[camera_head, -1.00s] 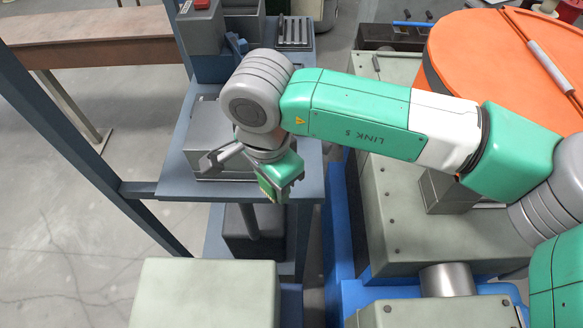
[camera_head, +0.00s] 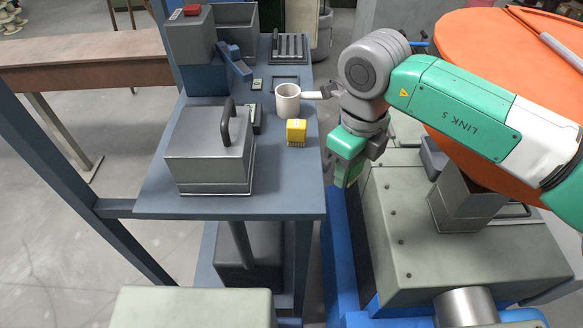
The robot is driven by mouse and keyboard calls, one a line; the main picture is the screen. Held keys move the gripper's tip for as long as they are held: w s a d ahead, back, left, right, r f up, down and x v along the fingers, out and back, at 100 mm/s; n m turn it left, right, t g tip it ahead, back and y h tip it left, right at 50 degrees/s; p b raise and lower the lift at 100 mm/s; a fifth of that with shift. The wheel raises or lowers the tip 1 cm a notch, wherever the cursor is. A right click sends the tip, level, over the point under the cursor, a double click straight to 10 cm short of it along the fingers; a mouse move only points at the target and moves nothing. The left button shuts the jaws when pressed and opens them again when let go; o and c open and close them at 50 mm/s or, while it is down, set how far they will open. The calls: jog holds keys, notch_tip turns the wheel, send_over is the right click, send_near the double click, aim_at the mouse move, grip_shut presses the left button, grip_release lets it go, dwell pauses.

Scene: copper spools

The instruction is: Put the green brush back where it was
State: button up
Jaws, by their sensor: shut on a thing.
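My gripper (camera_head: 349,171) hangs just right of the blue-grey table's (camera_head: 290,185) right edge, over the gap beside the green-grey machine. It is shut on a small green piece with a pale yellowish edge, the green brush (camera_head: 342,177), mostly hidden by the hand and fingers. A yellow brush (camera_head: 296,132) stands on the table near its right edge, left of my gripper and apart from it.
A white mug (camera_head: 287,101) stands behind the yellow brush. A grey metal box with a dark handle (camera_head: 208,152) fills the table's left front. Blue bins (camera_head: 205,80) and a slotted rack (camera_head: 290,48) are behind. The front right tabletop is clear. An orange disc (camera_head: 500,75) is at right.

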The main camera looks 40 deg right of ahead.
send_over(292, 176)
jog(key=shift+f, duration=2.3)
jog(key=o, duration=0.9)
jog(key=shift+f, duration=0.15)
jog(key=shift+o, duration=0.2)
notch_tip(292, 176, up, 12)
jog(key=shift+r+p, duration=0.2)
jog(key=shift+p, duration=0.25)
